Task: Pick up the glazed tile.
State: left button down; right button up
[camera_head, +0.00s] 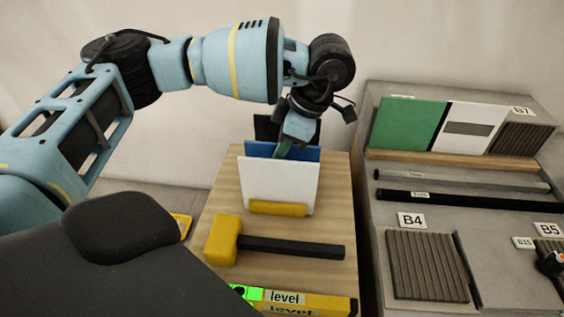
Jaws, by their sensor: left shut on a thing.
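A blue tile (307,153), which looks like the glazed tile, stands upright behind a white tile (279,184) on the wooden bench. The white tile hides most of it. My left gripper (283,150) reaches down from above and is shut on the top edge of the blue tile. Its fingertips are small and partly hidden, so the exact grip is hard to see. A yellow holder (278,208) sits at the foot of the white tile. My right gripper is not in view.
A yellow mallet (223,240) with a dark handle lies in front of the tiles. A yellow level (305,301) lies at the bench's near edge. Right of a gap, a grey rack holds a green panel (408,123), bars and a ribbed tile (427,265). A pale wall is behind.

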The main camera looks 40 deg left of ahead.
pick_arm(q)
jog(key=shift+r, duration=0.1)
